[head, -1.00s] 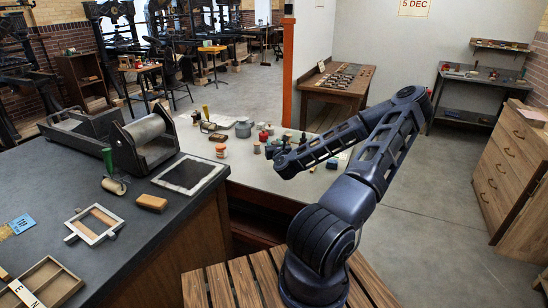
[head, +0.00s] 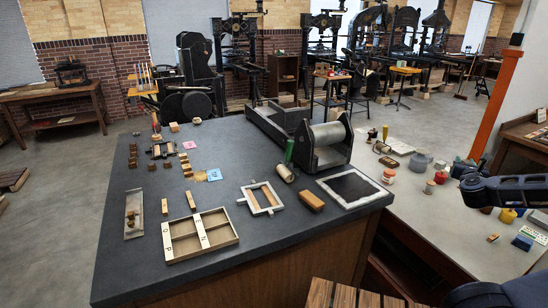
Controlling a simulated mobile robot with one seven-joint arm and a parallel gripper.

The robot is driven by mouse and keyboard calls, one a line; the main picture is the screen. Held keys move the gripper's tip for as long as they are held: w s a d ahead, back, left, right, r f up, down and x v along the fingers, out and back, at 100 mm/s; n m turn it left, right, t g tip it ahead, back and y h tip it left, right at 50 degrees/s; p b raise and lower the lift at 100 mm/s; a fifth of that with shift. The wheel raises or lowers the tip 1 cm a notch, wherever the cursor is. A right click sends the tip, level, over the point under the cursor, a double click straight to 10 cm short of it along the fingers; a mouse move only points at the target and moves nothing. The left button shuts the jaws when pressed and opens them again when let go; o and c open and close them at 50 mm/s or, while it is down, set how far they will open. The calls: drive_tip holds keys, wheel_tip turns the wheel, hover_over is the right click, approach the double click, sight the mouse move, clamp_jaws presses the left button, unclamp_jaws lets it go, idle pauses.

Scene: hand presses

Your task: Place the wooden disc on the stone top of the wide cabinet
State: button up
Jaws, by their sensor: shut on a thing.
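The wide cabinet fills the middle of the head view, with a dark stone top (head: 215,150) and a wooden body below. I cannot make out a wooden disc in this view. Part of my arm reaches in from the right edge, over the lower pale table. The fingers of my gripper do not show, so whatever they hold is hidden.
A roller press (head: 325,147), a framed dark plate (head: 352,188), a wooden block (head: 311,200), a small frame (head: 262,197) and a divided wooden tray (head: 200,235) occupy the stone top. Bare stone lies near its front left. Ink pots crowd the pale table (head: 450,225).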

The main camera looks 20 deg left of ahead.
wheel_tip(320, 180, up, 17)
drive_tip(key=w+a+f+n+y, duration=0.1)
drive_tip(key=w+a+n+y, duration=0.15)
drive_tip(key=w+a, duration=0.55)
drive_tip(key=w+a+n+y, duration=0.1)
drive_tip(key=w+a+y, duration=0.3)
drive_tip(key=a, duration=0.8)
drive_tip(key=w+a+f+n+g+y, duration=0.1)
drive_tip(key=w+a, duration=0.2)
drive_tip(key=a, duration=0.8)
drive_tip(key=w+a+n+y, duration=0.2)
drive_tip(key=a, duration=1)
drive_tip(key=s+a+r+n+g+y, duration=0.15)
drive_tip(key=s+a, duration=0.35)
drive_tip(key=a, duration=1)
drive_tip(key=s+a+n+g+y, duration=0.25)
drive_tip(key=s+a, duration=0.25)
drive_tip(key=a, duration=1)
drive_tip(key=s+a+r+n+g+y, duration=0.1)
drive_tip(key=s+a+y, duration=0.3)
drive_tip(key=a, duration=1.1)
drive_tip(key=shift+h, duration=0.75)
drive_tip(key=f, duration=3.1)
drive_tip(key=shift+s+d+f, duration=0.3)
drive_tip(key=shift+s+d, duration=0.1)
drive_tip(key=shift+f, duration=0.1)
